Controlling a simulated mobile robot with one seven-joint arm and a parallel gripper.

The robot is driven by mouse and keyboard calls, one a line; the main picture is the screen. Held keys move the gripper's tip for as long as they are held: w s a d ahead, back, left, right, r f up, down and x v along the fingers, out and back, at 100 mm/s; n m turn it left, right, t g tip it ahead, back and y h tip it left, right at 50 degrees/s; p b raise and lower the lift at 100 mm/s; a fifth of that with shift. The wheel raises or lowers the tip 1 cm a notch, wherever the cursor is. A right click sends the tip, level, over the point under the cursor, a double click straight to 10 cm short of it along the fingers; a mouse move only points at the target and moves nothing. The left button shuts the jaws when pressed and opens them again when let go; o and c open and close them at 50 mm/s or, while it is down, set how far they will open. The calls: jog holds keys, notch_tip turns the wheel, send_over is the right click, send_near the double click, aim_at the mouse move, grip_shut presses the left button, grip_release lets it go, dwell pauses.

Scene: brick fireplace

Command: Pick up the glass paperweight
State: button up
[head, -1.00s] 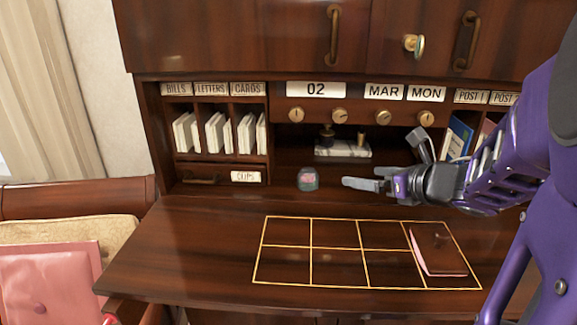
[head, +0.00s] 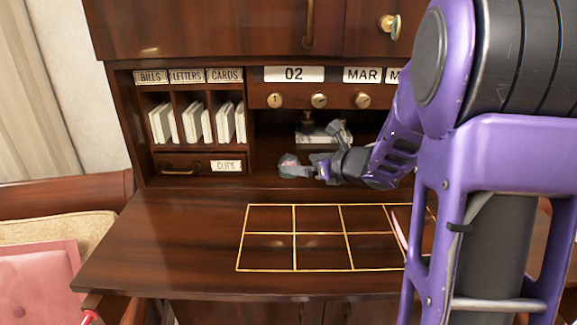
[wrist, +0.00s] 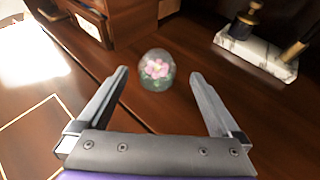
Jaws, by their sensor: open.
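The glass paperweight (wrist: 157,70) is a clear dome with a pink flower inside. In the wrist view it stands on the desk just beyond my fingertips, roughly centred between them. My gripper (wrist: 157,78) is open, with nothing between its fingers. In the head view my gripper (head: 308,168) is at the back of the desk, and the paperweight (head: 288,163) is partly hidden by its fingers.
A marble stand (wrist: 256,54) with brass-topped pieces is right of the paperweight. A small drawer unit (head: 197,165) stands to the left, below slots of cards. The desk's gold grid (head: 295,236) lies in front, largely bare. A notebook (head: 399,232) is mostly hidden by my arm.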

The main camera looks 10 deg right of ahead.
aim_at(294, 162)
jog(key=x, duration=0.4)
jog(key=shift+a+f, duration=0.2)
jog(key=shift+r, duration=0.1)
grip_shut()
jog(key=shift+r, duration=0.2)
